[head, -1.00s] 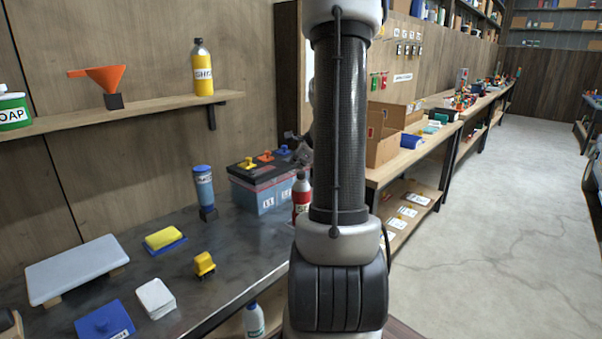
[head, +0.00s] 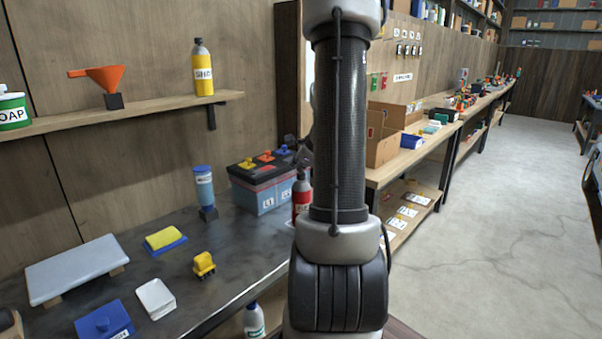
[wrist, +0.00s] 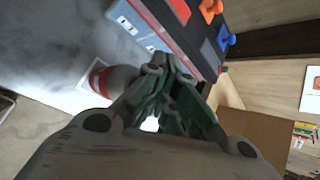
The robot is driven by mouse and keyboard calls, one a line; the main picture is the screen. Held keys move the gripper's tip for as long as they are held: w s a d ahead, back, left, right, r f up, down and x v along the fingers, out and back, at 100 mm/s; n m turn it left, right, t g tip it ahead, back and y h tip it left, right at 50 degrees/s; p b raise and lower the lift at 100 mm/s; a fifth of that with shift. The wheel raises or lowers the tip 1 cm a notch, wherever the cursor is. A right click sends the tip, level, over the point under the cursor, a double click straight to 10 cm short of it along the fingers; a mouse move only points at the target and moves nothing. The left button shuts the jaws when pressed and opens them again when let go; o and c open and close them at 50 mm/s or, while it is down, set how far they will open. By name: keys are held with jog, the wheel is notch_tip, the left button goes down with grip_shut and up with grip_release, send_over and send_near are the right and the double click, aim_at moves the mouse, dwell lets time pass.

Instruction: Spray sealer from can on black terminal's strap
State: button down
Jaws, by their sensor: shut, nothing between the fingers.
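The battery (head: 262,189) stands on the dark bench, blue-grey with a black top. It carries yellow (head: 246,164), orange-red (head: 266,156) and blue (head: 281,150) terminal pieces; orange (wrist: 211,9) and blue (wrist: 225,39) ones show in the wrist view. I cannot make out a black terminal or its strap. A red can with a grey top (head: 301,190) stands upright at the battery's right front, partly behind my arm; it also shows in the wrist view (wrist: 101,82). My gripper (wrist: 172,68) is shut and empty, between can and battery in that view; my arm mostly hides it in the head view.
A blue can (head: 204,186) stands left of the battery. A yellow sponge (head: 163,237), small yellow object (head: 204,264), white tray (head: 156,299) and grey slab (head: 75,268) lie farther left. A cardboard box (head: 384,140) stands on the bench at right.

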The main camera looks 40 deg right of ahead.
aim_at(298, 173)
jog(key=shift+r, duration=0.45)
jog(key=shift+r, duration=0.15)
jog(key=shift+r, duration=2.85)
jog(key=s+a+f+n+g+y, duration=0.2)
jog(key=s+a+n+g+y, duration=0.15)
jog(key=s+a+n, duration=1)
jog(key=s+a+r+n, duration=0.3)
jog(key=a+n, duration=0.3)
jog(key=n, duration=0.2)
jog(key=s+a+r+n+g+h, duration=0.1)
jog(key=s+a+r+n, duration=0.2)
jog(key=s+a+n, duration=0.3)
jog(key=shift+a+n, duration=0.2)
jog(key=shift+n, duration=0.95)
